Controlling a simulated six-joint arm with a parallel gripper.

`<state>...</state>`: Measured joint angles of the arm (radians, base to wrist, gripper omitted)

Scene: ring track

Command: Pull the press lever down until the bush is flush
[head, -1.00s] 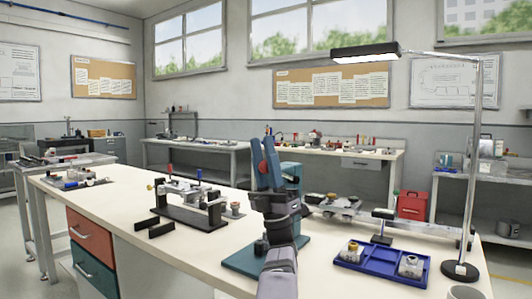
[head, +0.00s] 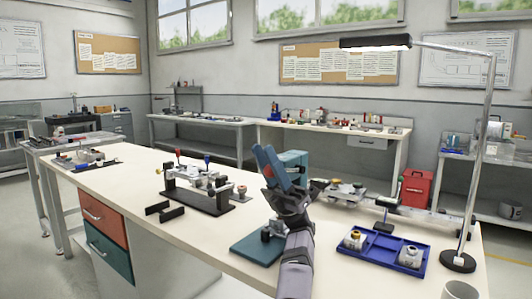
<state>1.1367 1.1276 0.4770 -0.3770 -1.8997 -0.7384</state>
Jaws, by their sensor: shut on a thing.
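The teal press stands on the bench in the head view, its head (head: 294,160) behind my gripper and its base plate (head: 256,248) below. My gripper (head: 264,151) has blue fingers pointing up and tilted left, in front of the press head. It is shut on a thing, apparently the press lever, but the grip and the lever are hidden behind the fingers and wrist. A small dark grey part (head: 266,233) shows low on the press base, partly behind my arm. I cannot make out the bush or whether it is flush.
A blue tray (head: 378,262) with metal parts lies to the right, beside a lamp base (head: 458,262). A black fixture (head: 198,198) with dark blocks stands to the left. A rail assembly (head: 420,212) lies behind right.

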